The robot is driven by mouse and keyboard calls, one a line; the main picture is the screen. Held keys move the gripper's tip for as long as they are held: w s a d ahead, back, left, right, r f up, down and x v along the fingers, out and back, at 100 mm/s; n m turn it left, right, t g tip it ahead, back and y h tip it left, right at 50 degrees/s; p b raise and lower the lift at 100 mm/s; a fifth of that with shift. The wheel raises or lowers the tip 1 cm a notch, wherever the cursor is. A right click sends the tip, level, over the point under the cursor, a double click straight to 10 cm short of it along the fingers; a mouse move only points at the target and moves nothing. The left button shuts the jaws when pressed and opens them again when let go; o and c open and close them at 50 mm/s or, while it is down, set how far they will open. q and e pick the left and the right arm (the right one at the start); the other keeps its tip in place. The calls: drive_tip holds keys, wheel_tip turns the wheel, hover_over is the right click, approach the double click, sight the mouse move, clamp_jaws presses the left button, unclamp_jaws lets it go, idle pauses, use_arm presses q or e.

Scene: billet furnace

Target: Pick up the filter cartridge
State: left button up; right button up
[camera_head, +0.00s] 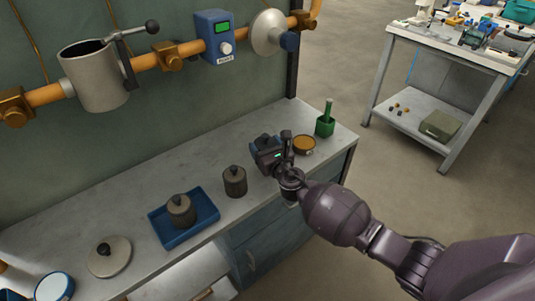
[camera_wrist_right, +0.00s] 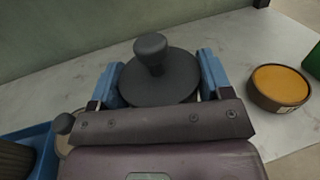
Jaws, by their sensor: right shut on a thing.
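My right gripper (camera_head: 268,155) is over the workbench, beside the orange-topped dish. In the right wrist view its blue fingers (camera_wrist_right: 160,80) are closed on both sides of a dark round filter cartridge (camera_wrist_right: 158,84) with a knob on top. In the head view the gripper hides most or all of this cartridge. I cannot tell whether it touches the bench. A similar dark knobbed cylinder (camera_head: 235,181) stands to the left, and another (camera_head: 180,211) stands in a blue tray (camera_head: 208,205). My left gripper is not in view.
The orange-topped dish (camera_head: 303,145) and a green holder (camera_head: 325,125) stand right of my gripper. A pale round lid (camera_head: 109,256) lies on the bench (camera_head: 130,203) at left. An orange pipe (camera_head: 143,63) with a grey cup (camera_head: 94,76) runs along the wall.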

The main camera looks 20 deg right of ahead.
wheel_tip(320, 180, up, 8)
drive_tip(key=p, duration=0.3)
drive_tip(key=shift+f, duration=0.2)
wheel_tip(320, 180, up, 5)
drive_tip(key=p, duration=0.3)
drive_tip(key=shift+r, duration=0.15)
drive_tip(key=r, duration=0.1)
wheel_tip(320, 180, up, 4)
drive_tip(key=r+h, duration=0.1)
hover_over(265, 135)
drive_tip(key=s, duration=0.1)
drive_tip(key=s+a+r+m, duration=0.1)
drive_tip(key=s+a+r, duration=0.15)
drive_tip(key=s, duration=0.35)
use_arm(q)
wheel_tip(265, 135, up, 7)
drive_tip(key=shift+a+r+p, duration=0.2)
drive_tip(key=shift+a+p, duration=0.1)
drive_tip(key=shift+p, duration=0.05)
use_arm(e)
drive_tip(key=s+d+f, duration=0.1)
drive_tip(key=s, duration=0.6)
drive_tip(key=s+d+f+h, duration=0.1)
drive_tip(key=s+d+f, duration=0.1)
drive_tip(key=s, duration=0.5)
drive_tip(key=shift+d+f, duration=0.15)
drive_tip(key=shift+f, duration=0.1)
